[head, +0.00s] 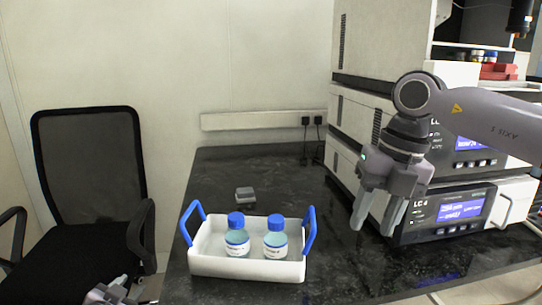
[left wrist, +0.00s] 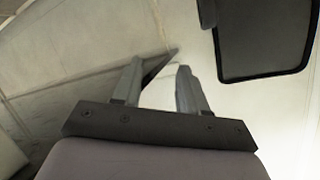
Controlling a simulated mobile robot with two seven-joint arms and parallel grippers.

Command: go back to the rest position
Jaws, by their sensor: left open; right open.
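My right gripper (head: 376,212) is open and empty, pointing down above the dark bench in front of the lab instruments, to the right of the white tray. My left gripper (head: 118,296) shows only in part at the bottom edge of the head view, low in front of the chair. In the left wrist view the left gripper (left wrist: 158,82) is open, with nothing between its fingers.
A white tray (head: 247,268) with blue handles holds two blue-capped bottles (head: 236,246) (head: 275,247) on the bench (head: 340,270). A small grey object (head: 245,195) lies behind it. Stacked instruments (head: 462,212) stand right. A black chair (head: 88,170) stands left.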

